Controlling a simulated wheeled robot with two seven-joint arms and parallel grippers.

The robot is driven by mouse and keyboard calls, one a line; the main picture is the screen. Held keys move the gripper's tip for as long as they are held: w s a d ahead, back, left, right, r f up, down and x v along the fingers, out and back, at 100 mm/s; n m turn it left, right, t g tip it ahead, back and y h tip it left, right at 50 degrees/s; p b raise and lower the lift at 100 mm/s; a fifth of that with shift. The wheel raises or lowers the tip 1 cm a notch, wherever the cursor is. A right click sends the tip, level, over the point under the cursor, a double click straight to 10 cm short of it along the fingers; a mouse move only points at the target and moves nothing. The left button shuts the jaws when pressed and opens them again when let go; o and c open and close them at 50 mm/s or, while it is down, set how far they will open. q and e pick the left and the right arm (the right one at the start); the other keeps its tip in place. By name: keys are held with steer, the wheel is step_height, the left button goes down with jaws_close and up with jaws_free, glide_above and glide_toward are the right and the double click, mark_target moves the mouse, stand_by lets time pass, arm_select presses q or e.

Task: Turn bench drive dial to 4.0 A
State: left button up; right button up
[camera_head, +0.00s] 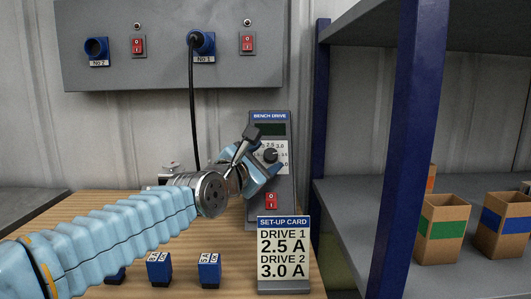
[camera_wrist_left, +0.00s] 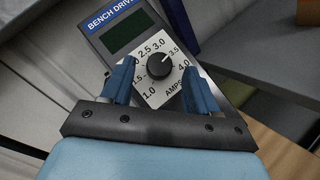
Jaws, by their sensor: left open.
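The bench drive (camera_head: 285,190) is a grey upright box with a blue "BENCH DRIVE" label, a dark display and a red switch (camera_head: 271,201). Its black round dial (camera_head: 270,155) sits on a white scale plate and also shows in the left wrist view (camera_wrist_left: 160,67). The scale runs from 1.0 to 4.0 AMPS; the knob's white mark points up and right, roughly toward 3.5. My left gripper (camera_head: 260,158) is in front of the drive. In the left wrist view its blue fingers (camera_wrist_left: 161,85) are open, one on each side of the dial, apparently apart from it.
A set-up card (camera_head: 284,254) stands before the drive, reading Drive 1 2.5 A, Drive 2 3.0 A. Blue blocks (camera_head: 209,270) sit on the wooden bench. A grey wall panel (camera_head: 130,75) holds sockets and switches. A shelf's blue post (camera_head: 410,150) rises at right.

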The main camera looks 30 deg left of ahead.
arm_select(q)
steer(key=shift+w, duration=0.65)
